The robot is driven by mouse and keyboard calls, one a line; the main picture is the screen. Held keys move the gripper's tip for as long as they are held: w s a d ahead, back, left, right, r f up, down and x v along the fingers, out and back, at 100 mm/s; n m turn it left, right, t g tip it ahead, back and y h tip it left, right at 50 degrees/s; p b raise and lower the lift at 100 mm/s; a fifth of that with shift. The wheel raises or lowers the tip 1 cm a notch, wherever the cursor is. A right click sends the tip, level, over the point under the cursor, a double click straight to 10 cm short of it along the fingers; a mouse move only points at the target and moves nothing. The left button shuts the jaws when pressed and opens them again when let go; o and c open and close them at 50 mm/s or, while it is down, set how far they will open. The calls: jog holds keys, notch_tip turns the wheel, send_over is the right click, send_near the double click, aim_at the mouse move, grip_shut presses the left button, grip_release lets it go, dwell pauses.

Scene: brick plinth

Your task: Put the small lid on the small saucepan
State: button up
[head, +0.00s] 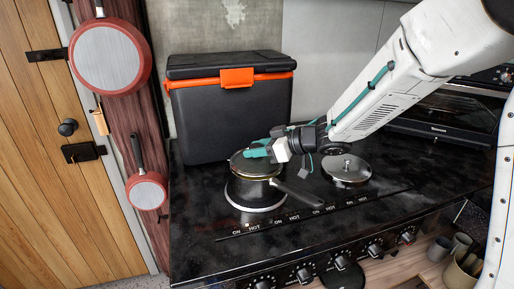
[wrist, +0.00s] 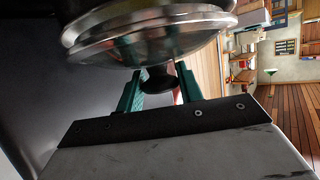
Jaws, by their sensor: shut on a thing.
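The small saucepan (head: 252,190) stands upright on a pale burner ring at the left of the black cooktop, its dark handle pointing to the lower right. The small lid (head: 243,166) is over the saucepan's mouth, about level. My gripper (head: 258,153) is above it, with green fingers shut on its dark knob. In the wrist view, the knob (wrist: 160,78) sits between the fingers (wrist: 160,92), and the shiny metal lid (wrist: 150,40) fills the top. I cannot tell whether the lid rests on the saucepan's rim or hovers just above it.
A second shiny lid (head: 346,170) sits on the cooktop to the right. A black cooler box with an orange latch (head: 236,78) stands behind the saucepan. Pans (head: 111,58) hang at the left. Control knobs (head: 304,275) line the front. Cups (head: 461,245) stand lower right.

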jog(key=shift+f, duration=0.4)
jog(key=o, duration=1.2)
jog(key=shift+v, duration=3.9)
